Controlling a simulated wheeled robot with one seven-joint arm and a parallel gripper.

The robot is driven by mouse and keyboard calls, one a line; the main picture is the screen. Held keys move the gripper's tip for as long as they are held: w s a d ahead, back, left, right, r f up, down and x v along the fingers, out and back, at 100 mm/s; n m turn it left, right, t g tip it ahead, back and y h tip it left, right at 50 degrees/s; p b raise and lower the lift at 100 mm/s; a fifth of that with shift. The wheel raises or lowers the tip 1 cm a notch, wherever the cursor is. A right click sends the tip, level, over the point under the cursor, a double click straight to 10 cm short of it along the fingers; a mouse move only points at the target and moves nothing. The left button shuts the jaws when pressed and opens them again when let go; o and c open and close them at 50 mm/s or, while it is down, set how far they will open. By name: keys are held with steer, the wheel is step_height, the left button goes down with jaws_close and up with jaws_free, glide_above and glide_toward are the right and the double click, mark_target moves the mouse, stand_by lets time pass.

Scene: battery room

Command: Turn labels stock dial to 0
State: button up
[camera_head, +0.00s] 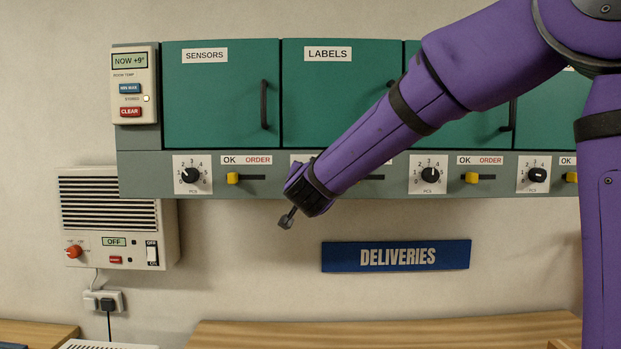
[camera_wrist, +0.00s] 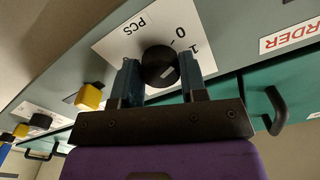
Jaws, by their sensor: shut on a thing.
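The labels stock dial is a black round knob (camera_wrist: 160,62) on a white plate marked PCS, with 0 and 1 readable in the wrist view. My gripper (camera_wrist: 159,72) has one finger on each side of the knob and is shut on it. A pale mark shows on the knob's face, on the side away from PCS; the number it points at is hidden. In the head view my arm covers this dial and the gripper's fingers; only an edge of its plate (camera_head: 300,158) shows, below the LABELS door (camera_head: 331,90).
The SENSORS dial (camera_head: 191,175) and its yellow slider (camera_head: 233,178) are left of my arm. Another dial (camera_head: 433,175) is to the right. Near my gripper are a yellow slider (camera_wrist: 90,97) and a black door handle (camera_wrist: 275,110). Bare wall lies below around the DELIVERIES sign (camera_head: 396,256).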

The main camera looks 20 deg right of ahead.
steer(key=shift+f+n, duration=0.15)
steer(key=shift+n, duration=0.55)
steer(key=o, duration=0.9)
steer(key=v, duration=1.1)
